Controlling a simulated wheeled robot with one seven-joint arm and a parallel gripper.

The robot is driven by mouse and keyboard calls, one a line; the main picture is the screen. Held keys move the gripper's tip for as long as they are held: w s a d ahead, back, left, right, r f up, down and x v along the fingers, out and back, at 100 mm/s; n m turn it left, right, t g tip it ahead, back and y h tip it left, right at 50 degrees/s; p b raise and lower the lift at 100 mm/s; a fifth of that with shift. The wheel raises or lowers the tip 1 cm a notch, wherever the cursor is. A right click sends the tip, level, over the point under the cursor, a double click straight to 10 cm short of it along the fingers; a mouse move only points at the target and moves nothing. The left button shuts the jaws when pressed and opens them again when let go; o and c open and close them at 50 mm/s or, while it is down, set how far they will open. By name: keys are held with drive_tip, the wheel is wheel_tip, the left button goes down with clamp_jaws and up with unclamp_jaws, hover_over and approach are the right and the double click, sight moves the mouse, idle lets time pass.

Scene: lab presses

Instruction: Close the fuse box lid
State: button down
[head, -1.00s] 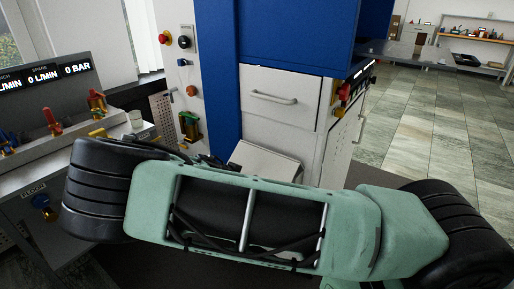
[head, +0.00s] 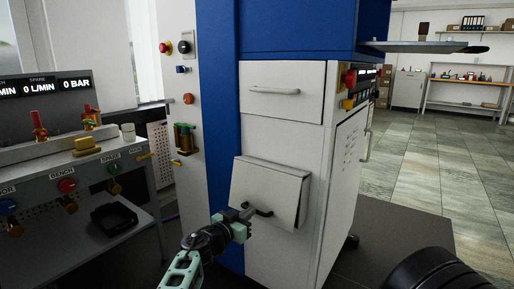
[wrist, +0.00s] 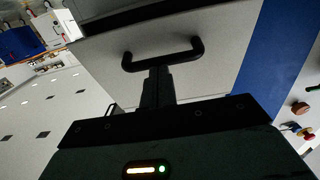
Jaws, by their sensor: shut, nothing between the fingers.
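The fuse box lid (head: 268,182) is a pale grey panel low on the front of the white cabinet. It slopes, with its lower edge standing out from the cabinet, so it looks partly open. Its black bar handle (head: 262,211) is near the lower edge and also shows in the wrist view (wrist: 163,60). My gripper (head: 246,213) is shut and empty, just left of the handle in the head view. In the wrist view, my shut fingers (wrist: 158,76) point at the lid beside the handle bar; I cannot tell whether they touch it.
A drawer (head: 282,91) with a grey handle is above the lid. A blue column (head: 219,120) and a switch panel (head: 183,100) stand to the left. A grey bench (head: 75,185) with valves is at far left.

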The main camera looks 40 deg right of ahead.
drive_tip(key=shift+h, duration=0.7)
drive_tip(key=shift+w+d+f+b, duration=0.25)
drive_tip(key=shift+d+f+b, duration=0.65)
drive_tip(key=shift+b, duration=0.45)
drive_tip(key=shift+w+d+f+b, duration=0.25)
drive_tip(key=shift+d+f+b, duration=0.35)
drive_tip(key=shift+f+b, duration=0.6)
drive_tip(key=shift+r, duration=0.15)
